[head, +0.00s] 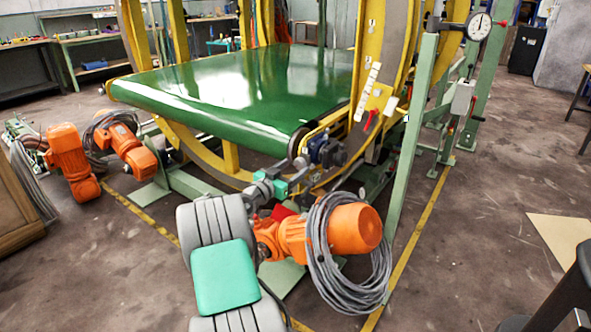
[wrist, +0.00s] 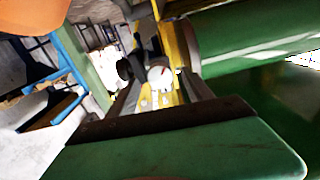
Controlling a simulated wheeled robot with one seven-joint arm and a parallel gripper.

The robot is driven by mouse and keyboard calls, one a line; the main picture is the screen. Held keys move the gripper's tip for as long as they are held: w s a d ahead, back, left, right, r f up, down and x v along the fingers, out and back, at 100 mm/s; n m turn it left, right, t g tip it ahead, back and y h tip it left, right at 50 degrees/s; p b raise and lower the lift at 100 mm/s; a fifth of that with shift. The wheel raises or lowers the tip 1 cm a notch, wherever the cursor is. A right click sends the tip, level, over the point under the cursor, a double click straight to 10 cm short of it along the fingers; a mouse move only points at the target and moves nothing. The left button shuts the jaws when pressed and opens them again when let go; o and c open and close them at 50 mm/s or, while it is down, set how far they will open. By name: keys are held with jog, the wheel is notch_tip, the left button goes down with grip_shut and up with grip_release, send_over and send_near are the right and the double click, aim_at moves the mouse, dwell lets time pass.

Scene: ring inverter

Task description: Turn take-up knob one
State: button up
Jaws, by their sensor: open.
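My gripper (wrist: 163,84) is open in the wrist view, its two grey fingers pointing away from me with a gap between them. A pale round part (wrist: 158,76) with a small red mark shows in that gap; it may be a take-up knob, but I cannot tell which one, or whether the fingers touch it. In the head view my grey arm reaches up to the near corner of the green belt (head: 235,90). There a dark blue-grey unit (head: 326,151) sits by the belt's roller end. No knob is clearly readable in the head view.
A green post (head: 408,150) and yellow ring frame (head: 372,85) rise at the right. A dial gauge (head: 479,26) tops a stand. Floor at the right is mostly clear.

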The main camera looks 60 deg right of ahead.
jog(key=shift+d, duration=0.75)
jog(key=shift+c, duration=0.4)
jog(key=shift+s, duration=0.1)
grip_shut()
